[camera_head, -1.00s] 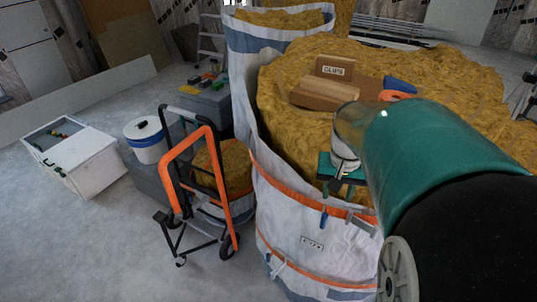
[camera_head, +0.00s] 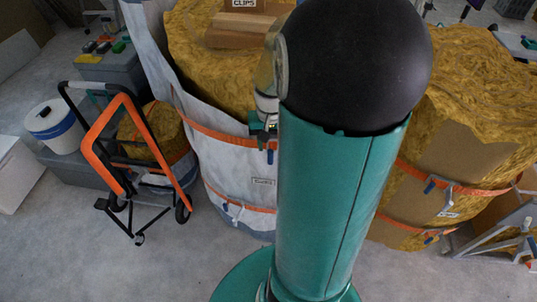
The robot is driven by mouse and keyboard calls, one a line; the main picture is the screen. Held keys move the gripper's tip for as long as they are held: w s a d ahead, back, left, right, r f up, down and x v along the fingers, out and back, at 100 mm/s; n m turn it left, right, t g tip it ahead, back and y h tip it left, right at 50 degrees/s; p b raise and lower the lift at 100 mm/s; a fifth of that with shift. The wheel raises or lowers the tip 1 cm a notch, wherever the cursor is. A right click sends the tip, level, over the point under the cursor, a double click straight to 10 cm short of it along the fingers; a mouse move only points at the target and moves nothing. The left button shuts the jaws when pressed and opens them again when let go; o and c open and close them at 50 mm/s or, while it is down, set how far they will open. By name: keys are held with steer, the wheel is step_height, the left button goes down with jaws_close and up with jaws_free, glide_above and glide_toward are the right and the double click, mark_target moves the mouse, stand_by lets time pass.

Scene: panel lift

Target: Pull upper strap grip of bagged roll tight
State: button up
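The bagged roll is a white bag (camera_head: 215,160) full of yellow insulation, left of my arm. Its orange upper strap (camera_head: 205,130) runs around it and passes behind my arm. A small blue grip (camera_head: 270,156) hangs at that strap, close beside my arm. My gripper (camera_head: 264,131) is at the strap just above the blue grip, small and partly hidden by my teal and black arm. I cannot tell whether its fingers are open or shut, or whether they touch the grip. A lower orange strap (camera_head: 248,208) with a small fitting (camera_head: 233,216) crosses the bag below.
An orange and black hand cart (camera_head: 120,140) stands left of the bag, with a white bucket (camera_head: 55,125) and grey boxes (camera_head: 105,68) behind it. At right is another roll (camera_head: 450,150) with orange straps and a metal frame (camera_head: 495,230). The floor at lower left is clear.

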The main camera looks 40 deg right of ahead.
mark_target(270, 156)
step_height(270, 156, down, 6)
steer(key=shift+f, duration=0.1)
jaws_close()
